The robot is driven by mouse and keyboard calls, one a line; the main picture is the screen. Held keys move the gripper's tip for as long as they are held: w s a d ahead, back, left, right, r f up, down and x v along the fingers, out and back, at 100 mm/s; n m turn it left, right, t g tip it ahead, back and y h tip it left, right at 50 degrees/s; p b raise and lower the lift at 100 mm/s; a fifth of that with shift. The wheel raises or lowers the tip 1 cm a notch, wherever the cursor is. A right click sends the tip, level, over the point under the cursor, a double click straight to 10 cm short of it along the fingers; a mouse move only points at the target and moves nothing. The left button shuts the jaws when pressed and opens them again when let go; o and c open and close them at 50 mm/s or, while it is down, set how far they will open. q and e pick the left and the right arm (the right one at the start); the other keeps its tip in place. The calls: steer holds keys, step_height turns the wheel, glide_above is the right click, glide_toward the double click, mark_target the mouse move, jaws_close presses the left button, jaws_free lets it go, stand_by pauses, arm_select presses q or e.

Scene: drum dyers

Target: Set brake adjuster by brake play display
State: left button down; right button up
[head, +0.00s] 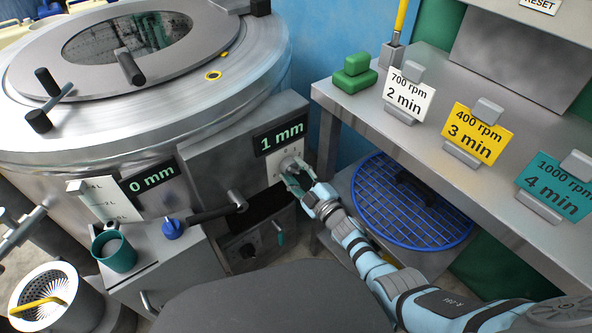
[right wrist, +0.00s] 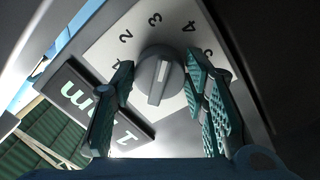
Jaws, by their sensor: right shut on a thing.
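The brake adjuster looks to be the grey round knob (right wrist: 160,76) on a white plate with numbers around it. In the head view the gripper partly covers the knob. A display beside it reads "1 mm" (head: 280,138); a second display reads "0 mm" (head: 152,178).
The big steel drum (head: 120,120) fills the upper left. A steel shelf (head: 350,98) with several rpm cards and green blocks (head: 354,72) stands right.

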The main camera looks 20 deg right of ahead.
steer(key=m, duration=0.2)
steer(key=shift+a+m+p, duration=0.1)
steer(key=shift+m+p, duration=0.25)
steer(key=shift+m, duration=0.05)
arm_select(q)
steer(key=shift+s+a+r+g, duration=0.15)
steer(key=shift+s+a+g, duration=0.15)
steer(key=shift+s+a, duration=0.45)
arm_select(e)
steer(key=shift+s+f+m, duration=0.1)
steer(key=shift+m, duration=0.5)
arm_select(q)
steer(key=shift+d, duration=0.35)
arm_select(e)
steer(key=o, duration=0.9)
arm_select(q)
steer(key=shift+d, duration=0.25)
arm_select(e)
steer(key=shift+o, duration=1.2)
steer(key=shift+s, duration=0.45)
arm_select(q)
steer(key=shift+a, duration=0.25)
arm_select(e)
steer(key=v, duration=1.1)
